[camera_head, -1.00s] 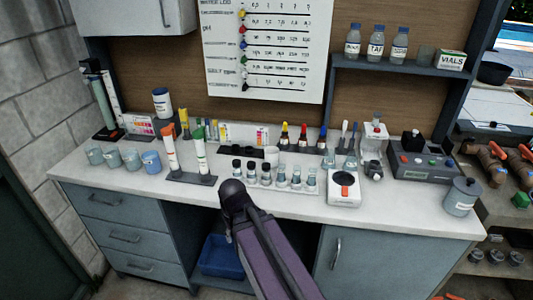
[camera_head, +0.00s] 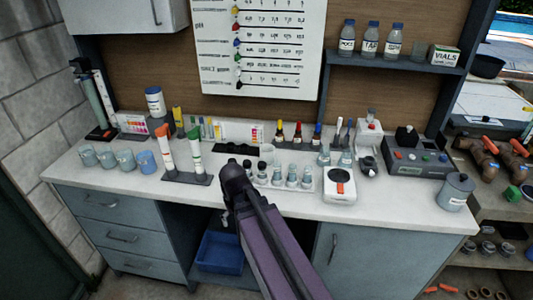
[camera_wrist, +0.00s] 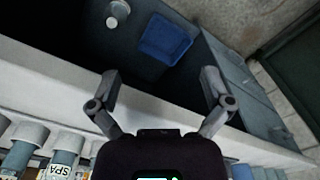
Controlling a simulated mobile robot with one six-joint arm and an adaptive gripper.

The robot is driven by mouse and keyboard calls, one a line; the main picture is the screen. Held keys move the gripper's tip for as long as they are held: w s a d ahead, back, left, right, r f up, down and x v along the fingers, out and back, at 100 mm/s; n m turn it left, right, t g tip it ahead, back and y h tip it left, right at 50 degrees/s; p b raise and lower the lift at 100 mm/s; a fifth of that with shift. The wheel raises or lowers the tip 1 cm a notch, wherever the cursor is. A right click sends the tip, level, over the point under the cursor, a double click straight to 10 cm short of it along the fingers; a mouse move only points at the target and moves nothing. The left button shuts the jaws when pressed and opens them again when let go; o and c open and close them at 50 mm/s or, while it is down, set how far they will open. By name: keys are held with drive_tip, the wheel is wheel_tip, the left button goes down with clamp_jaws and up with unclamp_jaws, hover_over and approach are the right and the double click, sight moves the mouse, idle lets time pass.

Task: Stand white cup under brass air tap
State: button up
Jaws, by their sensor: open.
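A small white cup (camera_head: 266,153) stands on the counter behind the row of small vials, partly hidden by them. Brass valves with orange handles (camera_head: 487,158) lie on the bench at the far right; I cannot tell which one is the air tap. My gripper shows in the wrist view (camera_wrist: 160,78) with its two fingers spread and nothing between them. It is over the front edge of the counter, facing down toward the open knee space. In the head view my arm reaches up to the counter front, near the vials, and its fingers are hidden.
Bluish cups (camera_head: 146,161) stand at left. A scale (camera_head: 340,186), a grey meter (camera_head: 417,162) and a lidded pot (camera_head: 455,191) stand at right. A blue bin (camera_head: 221,252) sits below.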

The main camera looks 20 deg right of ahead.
drive_tip(key=w+d+r+p, duration=0.3)
drive_tip(key=w+r+p, duration=0.1)
drive_tip(key=w, duration=0.1)
drive_tip(key=w+d+r+n+p, duration=0.1)
drive_tip(key=w+d+r+p, duration=0.3)
drive_tip(key=r, duration=0.1)
drive_tip(key=w+d+r+n+p, duration=0.1)
drive_tip(key=w+d+r+p, duration=0.2)
drive_tip(key=w+r+p, duration=0.1)
drive_tip(key=shift+w+d+r, duration=0.15)
drive_tip(key=shift+w+d, duration=0.05)
drive_tip(key=shift+w, duration=0.25)
drive_tip(key=shift+w+d+r, duration=0.15)
drive_tip(key=shift+w+d, duration=0.05)
drive_tip(key=shift+w, duration=0.2)
wheel_tip(320, 180, up, 6)
drive_tip(key=n+p, duration=0.2)
drive_tip(key=p, duration=0.5)
hover_over(268, 148)
drive_tip(key=s, duration=0.2)
drive_tip(key=shift+s+a+y+b, duration=0.15)
drive_tip(key=shift+a+y+b, duration=0.1)
drive_tip(key=shift+y+b, duration=0.05)
drive_tip(key=shift+f, duration=0.1)
wheel_tip(268, 148, down, 9)
drive_tip(key=b, duration=0.8)
drive_tip(key=shift+a+r+b, duration=0.2)
drive_tip(key=shift+b, duration=0.15)
